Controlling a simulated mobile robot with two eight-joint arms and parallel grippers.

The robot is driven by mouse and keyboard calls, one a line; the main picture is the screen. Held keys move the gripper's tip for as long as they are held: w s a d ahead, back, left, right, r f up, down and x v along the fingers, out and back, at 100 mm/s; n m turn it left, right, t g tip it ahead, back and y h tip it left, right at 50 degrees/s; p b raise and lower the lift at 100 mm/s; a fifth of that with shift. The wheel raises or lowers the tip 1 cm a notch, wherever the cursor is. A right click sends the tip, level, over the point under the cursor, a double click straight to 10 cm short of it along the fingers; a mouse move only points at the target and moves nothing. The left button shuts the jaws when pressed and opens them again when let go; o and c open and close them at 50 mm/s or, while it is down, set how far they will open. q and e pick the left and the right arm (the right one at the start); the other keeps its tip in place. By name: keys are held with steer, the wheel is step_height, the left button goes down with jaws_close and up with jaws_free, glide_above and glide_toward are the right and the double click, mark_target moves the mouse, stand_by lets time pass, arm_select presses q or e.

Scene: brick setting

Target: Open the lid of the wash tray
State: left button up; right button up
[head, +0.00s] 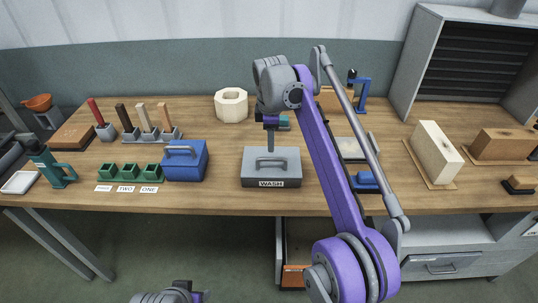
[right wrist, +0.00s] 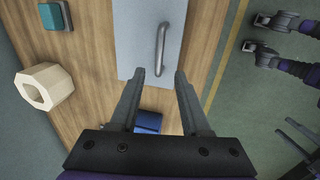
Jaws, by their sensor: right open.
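The wash tray (head: 271,182) is a grey box with a WASH label on its front, standing near the front edge of the table. Its grey lid (right wrist: 134,35) is on, and a bar handle (right wrist: 161,48) stands up from it; the handle also shows in the head view (head: 271,161). My right gripper (head: 270,142) points down above the back part of the tray. In the right wrist view its two fingers (right wrist: 157,76) are apart with nothing between them, and the handle lies just beyond the tips.
A blue box with a handle (head: 185,164) stands left of the tray, beside green holders (head: 128,171). A pale hexagonal block (head: 231,104) stands behind. A blue item (head: 366,183) lies to the right, beyond my purple arm. Bare wood separates the blue box and tray.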

mark_target(271, 160)
steer(key=f, duration=0.2)
steer(key=w+f+b, duration=0.1)
steer(key=f, duration=0.5)
steer(key=shift+w, duration=0.35)
jaws_close()
stand_by(1.0)
